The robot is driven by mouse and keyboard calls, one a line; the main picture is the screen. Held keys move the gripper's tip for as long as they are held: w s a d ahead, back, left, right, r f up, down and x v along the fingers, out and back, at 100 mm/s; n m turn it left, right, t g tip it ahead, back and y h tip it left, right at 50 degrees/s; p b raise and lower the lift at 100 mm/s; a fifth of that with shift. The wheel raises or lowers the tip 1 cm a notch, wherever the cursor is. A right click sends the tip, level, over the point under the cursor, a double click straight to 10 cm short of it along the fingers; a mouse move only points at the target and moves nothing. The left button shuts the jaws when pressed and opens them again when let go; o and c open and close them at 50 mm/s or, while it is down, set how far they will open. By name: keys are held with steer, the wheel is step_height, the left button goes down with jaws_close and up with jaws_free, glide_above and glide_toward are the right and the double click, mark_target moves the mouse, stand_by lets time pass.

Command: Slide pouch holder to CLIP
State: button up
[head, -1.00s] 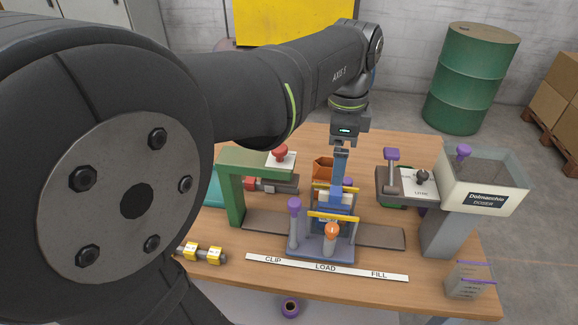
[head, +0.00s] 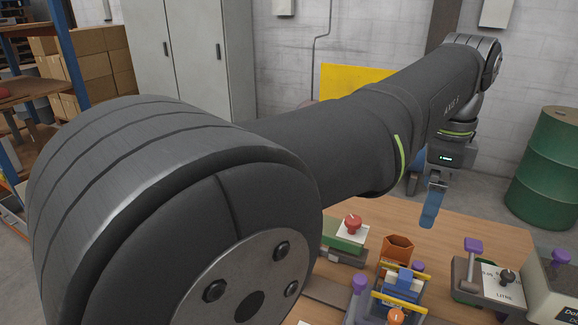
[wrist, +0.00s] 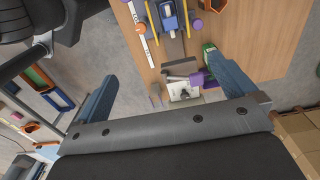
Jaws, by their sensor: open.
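The pouch holder (head: 403,287) has blue parts, yellow bars, a purple knob (head: 360,284) and an orange knob (head: 395,315). It is cut off by the bottom edge of the head view, and part of it shows at the top of the wrist view (wrist: 170,20). The green clip station (head: 343,242) with a red knob stands left of the holder. My gripper (head: 429,215) hangs empty, well above the table and apart from the holder. Its blue fingers are spread wide in the wrist view (wrist: 160,68).
An orange open box (head: 397,249) stands behind the holder. The doser's purple lever (head: 472,246) and LITRE panel stand to the right. A green drum (head: 548,170) is on the floor beyond the table. My arm hides much of the table's left side.

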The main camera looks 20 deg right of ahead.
steer(key=c, duration=0.9)
steer(key=shift+a, duration=0.1)
steer(key=shift+c, duration=1.1)
steer(key=n, duration=2)
glide_above(359, 278)
step_height(359, 278, down, 2)
step_height(359, 278, down, 17)
steer(key=shift+s+f, duration=0.1)
steer(key=shift+f, duration=0.05)
jaws_close()
